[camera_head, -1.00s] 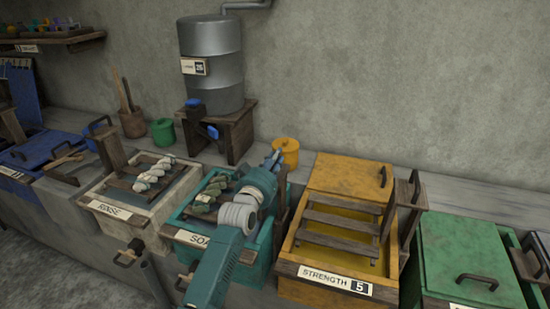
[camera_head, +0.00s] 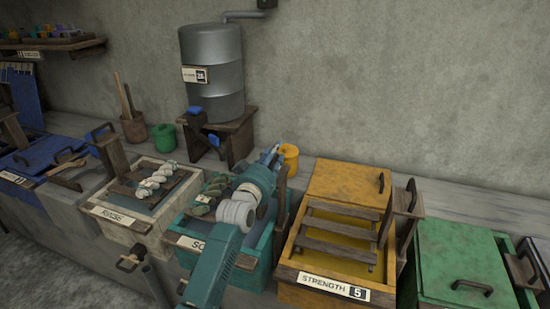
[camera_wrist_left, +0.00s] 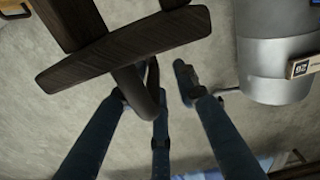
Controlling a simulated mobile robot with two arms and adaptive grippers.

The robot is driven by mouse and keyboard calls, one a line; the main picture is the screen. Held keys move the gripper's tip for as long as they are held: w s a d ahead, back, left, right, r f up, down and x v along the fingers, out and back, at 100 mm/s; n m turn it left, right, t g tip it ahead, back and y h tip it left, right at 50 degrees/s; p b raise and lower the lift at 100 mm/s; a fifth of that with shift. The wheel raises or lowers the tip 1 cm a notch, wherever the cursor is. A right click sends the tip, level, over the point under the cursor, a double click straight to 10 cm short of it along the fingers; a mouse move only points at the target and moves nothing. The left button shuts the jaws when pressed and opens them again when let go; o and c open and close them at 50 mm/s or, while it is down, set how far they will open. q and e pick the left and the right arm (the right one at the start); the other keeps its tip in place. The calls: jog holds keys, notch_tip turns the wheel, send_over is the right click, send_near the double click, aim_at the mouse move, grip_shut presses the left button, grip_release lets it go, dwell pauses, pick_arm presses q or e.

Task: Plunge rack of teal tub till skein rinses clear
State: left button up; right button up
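The teal tub (camera_head: 262,262), its label partly covered and reading "SO", stands in the middle of the head view. A pale greenish twisted skein (camera_head: 210,192) lies across its left side, and my left arm hides much of the inside. The rack's dark upright (camera_head: 282,188) shows behind my gripper. My left gripper (camera_head: 271,154) is above the tub's far right corner, by that upright. In the left wrist view my fingers (camera_wrist_left: 172,85) are spread with wall between them. A dark wooden crossbar with a curved handle (camera_wrist_left: 142,95) overlaps the left finger; contact is unclear. My right gripper is not in view.
A whitish rinse tub (camera_head: 118,222) with another skein (camera_head: 158,180) stands left. A yellow tub (camera_head: 300,290) marked "STRENGTH 5" stands close on the right, before a green tub (camera_head: 462,262). A yellow bucket (camera_head: 290,158) and a metal drum (camera_head: 212,75) on a stand are behind.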

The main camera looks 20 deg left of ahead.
pick_arm(q)
jog(key=shift+f, duration=0.3)
jog(key=shift+s+f, duration=0.1)
jog(key=shift+s, duration=0.15)
jog(key=s, duration=1.1)
jog(key=shift+s+a, duration=0.15)
jog(key=shift+s, duration=0.15)
